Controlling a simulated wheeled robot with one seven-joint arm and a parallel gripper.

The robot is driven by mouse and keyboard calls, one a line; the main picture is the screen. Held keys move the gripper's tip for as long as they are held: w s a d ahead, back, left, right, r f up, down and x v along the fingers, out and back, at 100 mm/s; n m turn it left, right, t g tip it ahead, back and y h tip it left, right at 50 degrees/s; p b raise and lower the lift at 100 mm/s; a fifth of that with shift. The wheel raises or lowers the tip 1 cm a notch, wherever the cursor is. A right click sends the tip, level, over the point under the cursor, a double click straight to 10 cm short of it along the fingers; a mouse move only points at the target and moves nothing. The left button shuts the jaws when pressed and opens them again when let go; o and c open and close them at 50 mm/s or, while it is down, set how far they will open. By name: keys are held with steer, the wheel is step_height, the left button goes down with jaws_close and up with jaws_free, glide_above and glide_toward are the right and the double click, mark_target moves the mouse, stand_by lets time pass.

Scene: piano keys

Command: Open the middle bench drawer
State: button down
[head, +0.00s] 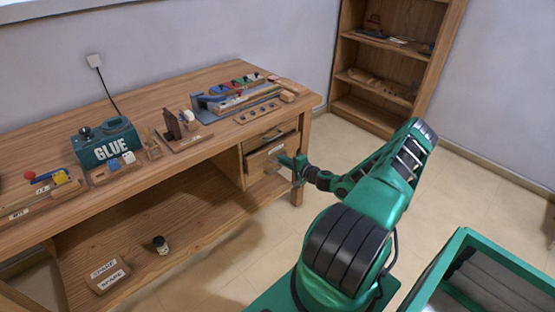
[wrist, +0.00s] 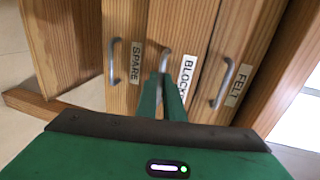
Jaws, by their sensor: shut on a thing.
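The bench drawers show in the wrist view as three wooden fronts turned on their side, labelled SPARE, BLOCKS (its end partly hidden) and FELT. The middle drawer (wrist: 200,45) has a grey bar handle (wrist: 164,58). My gripper (wrist: 165,82) is shut on this handle, its green fingers hiding the handle's lower part. In the head view, my gripper (head: 292,163) is at the drawer fronts under the right end of the bench (head: 225,84). How far the middle drawer stands out is hard to tell.
The SPARE handle (wrist: 114,62) and FELT handle (wrist: 222,84) lie on either side of my fingers. A bench leg (head: 299,150) stands just right of the drawers. A green-edged cart (head: 462,240) is at the lower right. Open floor lies before the shelf (head: 385,85).

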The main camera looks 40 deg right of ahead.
steer(key=f+v, duration=0.3)
steer(key=v, duration=1.3)
steer(key=shift+s+f, duration=0.35)
steer(key=shift+s, duration=0.1)
steer(key=c, duration=1.9)
jaws_free()
steer(key=shift+r, duration=0.1)
steer(key=v, duration=1)
steer(key=shift+s, duration=0.35)
